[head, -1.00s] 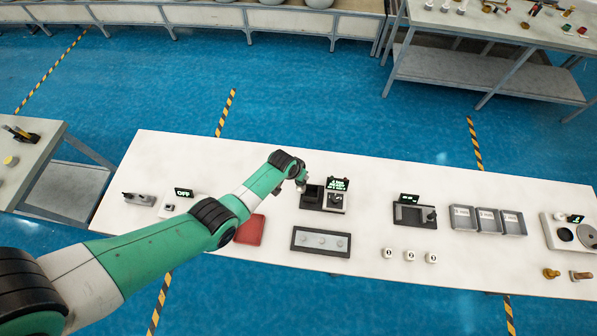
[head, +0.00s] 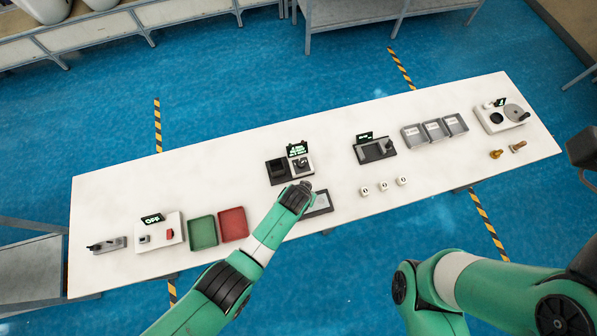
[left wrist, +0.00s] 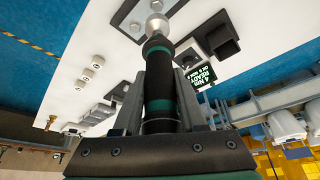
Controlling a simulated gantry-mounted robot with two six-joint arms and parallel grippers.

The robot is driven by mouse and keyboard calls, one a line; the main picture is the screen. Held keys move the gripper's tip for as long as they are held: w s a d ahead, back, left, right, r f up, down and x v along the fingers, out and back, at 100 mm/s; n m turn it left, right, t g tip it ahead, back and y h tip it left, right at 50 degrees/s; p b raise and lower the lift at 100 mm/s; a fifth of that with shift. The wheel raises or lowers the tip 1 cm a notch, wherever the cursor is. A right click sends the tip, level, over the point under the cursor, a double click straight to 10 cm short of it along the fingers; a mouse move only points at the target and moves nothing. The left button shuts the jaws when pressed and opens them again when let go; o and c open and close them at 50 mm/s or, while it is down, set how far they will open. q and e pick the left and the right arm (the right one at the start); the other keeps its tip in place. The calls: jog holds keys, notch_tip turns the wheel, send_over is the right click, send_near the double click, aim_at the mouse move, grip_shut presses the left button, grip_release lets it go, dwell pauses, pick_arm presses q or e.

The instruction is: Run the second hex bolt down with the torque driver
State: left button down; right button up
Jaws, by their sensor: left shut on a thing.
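My left gripper (left wrist: 160,92) is shut on the torque driver (left wrist: 158,60), a black tool with dark green bands and a silver tip. In the head view my left gripper (head: 297,196) is over the bolt plate (head: 322,203), a grey plate with a dark frame, and hides much of it. A dark edge of the plate shows near the driver tip in the left wrist view.
Behind the plate stands the driver station (head: 279,170) with a lit display (head: 297,149); it reads 4 Nm READY in the left wrist view. Green (head: 203,233) and red (head: 233,224) trays lie to the left.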

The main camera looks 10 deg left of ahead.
pick_arm(q)
notch_tip(320, 180, down, 6)
jog(key=b, duration=0.6)
jog(key=shift+w, duration=0.1)
dwell(0.7)
jog(key=shift+f+b, duration=1.25)
jog(key=shift+b, duration=0.1)
dwell(1.4)
jog(key=shift+a+f, duration=0.1)
jog(key=shift+f, duration=0.15)
dwell(1.2)
jog(key=shift+s, duration=0.2)
dwell(0.6)
